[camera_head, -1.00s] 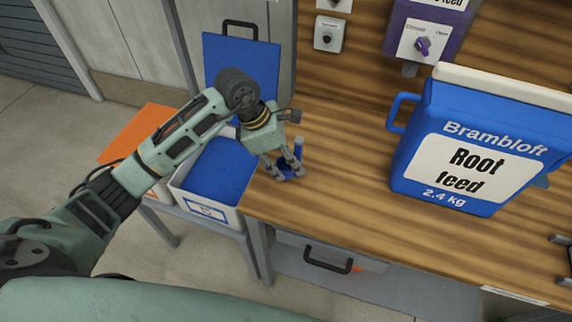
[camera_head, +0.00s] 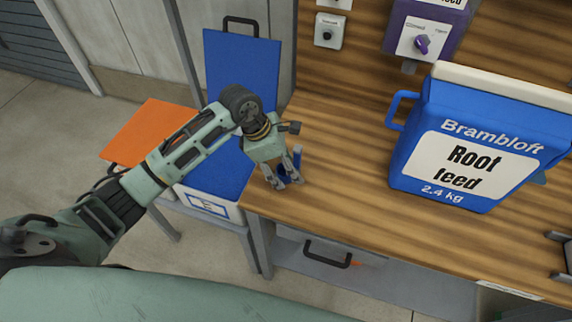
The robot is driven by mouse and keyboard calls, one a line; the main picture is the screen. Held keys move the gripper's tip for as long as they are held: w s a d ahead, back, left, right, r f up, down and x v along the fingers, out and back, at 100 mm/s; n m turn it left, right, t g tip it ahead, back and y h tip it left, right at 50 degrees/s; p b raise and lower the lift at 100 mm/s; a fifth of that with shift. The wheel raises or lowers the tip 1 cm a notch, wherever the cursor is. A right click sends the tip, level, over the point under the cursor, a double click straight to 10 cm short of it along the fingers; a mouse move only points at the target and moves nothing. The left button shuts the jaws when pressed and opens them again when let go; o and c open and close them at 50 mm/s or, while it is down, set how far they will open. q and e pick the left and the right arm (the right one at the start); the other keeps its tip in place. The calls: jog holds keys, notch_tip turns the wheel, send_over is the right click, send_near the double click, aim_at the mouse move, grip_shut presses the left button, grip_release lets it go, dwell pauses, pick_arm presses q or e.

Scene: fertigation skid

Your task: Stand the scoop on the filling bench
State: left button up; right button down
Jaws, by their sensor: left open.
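The blue scoop (camera_head: 298,156) is at the front left corner of the wooden filling bench (camera_head: 340,215), with its handle pointing up. Its lower part is partly hidden behind my left gripper, and I cannot clearly see whether its base touches the bench top. My left gripper (camera_head: 284,183) points down at the scoop. Its fingers are open, close around or in front of the scoop's lower part. My right gripper is not in view.
A large blue Root feed jug (camera_head: 405,170) stands on the bench to the right. The bench between scoop and jug is clear.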

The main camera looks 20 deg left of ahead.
pick_arm(q)
jog(key=shift+r, duration=0.15)
jog(key=b+v, duration=0.2)
jog(key=v, duration=1)
dwell(0.3)
